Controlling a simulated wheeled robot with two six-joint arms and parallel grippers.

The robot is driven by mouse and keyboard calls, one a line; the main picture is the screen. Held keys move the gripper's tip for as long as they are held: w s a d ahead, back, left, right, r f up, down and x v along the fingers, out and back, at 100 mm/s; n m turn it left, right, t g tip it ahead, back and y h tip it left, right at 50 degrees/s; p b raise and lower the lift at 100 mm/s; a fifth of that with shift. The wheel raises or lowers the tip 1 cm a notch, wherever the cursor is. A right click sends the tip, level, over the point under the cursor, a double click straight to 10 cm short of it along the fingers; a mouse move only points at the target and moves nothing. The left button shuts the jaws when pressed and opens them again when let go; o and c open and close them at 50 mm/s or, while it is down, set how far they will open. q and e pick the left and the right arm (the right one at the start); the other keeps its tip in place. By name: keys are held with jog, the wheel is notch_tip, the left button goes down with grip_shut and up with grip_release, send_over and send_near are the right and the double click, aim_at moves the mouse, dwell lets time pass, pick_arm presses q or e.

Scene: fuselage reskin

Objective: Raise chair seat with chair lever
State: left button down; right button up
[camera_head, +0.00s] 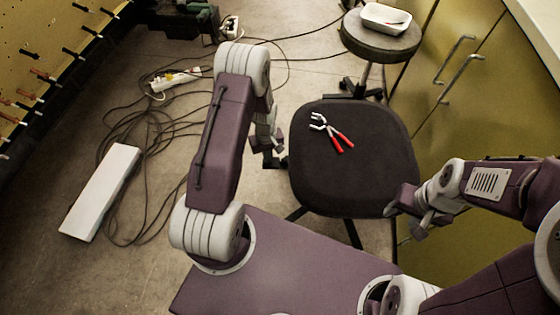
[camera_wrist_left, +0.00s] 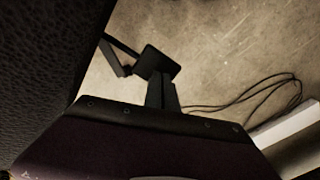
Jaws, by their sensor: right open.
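The dark chair seat (camera_head: 350,175) is in the middle of the head view; its edge fills the left of the left wrist view (camera_wrist_left: 40,50). A black lever with a flat paddle (camera_wrist_left: 157,62) extends from under the seat's left side. My left gripper (camera_head: 272,150) is beside that side. In the left wrist view its dark fingers (camera_wrist_left: 162,95) are close together and overlap the paddle's near edge; whether they grip it cannot be told. My right gripper (camera_head: 408,210) is open beside the seat's right front edge, apparently empty.
Red-handled pliers (camera_head: 332,132) lie on the seat. A round stool (camera_head: 380,45) with a white tray (camera_head: 385,18) stands behind. Yellow cabinets (camera_head: 450,80) flank the right. Black cables (camera_head: 150,130), a power strip (camera_head: 175,80) and a white box (camera_head: 100,192) lie on the left floor.

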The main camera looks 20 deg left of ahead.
pick_arm(q)
jog(key=shift+f+b, duration=0.55)
jog(key=shift+f, duration=0.4)
jog(key=shift+s+r+p, duration=0.15)
jog(key=shift+r+p, duration=0.45)
jog(key=shift+p, duration=0.15)
jog(key=shift+r, duration=0.1)
jog(key=shift+s+r+p, duration=0.1)
jog(key=shift+r+p, duration=0.35)
jog(key=shift+p, duration=0.2)
jog(key=shift+r, duration=0.15)
jog(key=shift+r+p, duration=0.5)
jog(key=shift+p, duration=0.2)
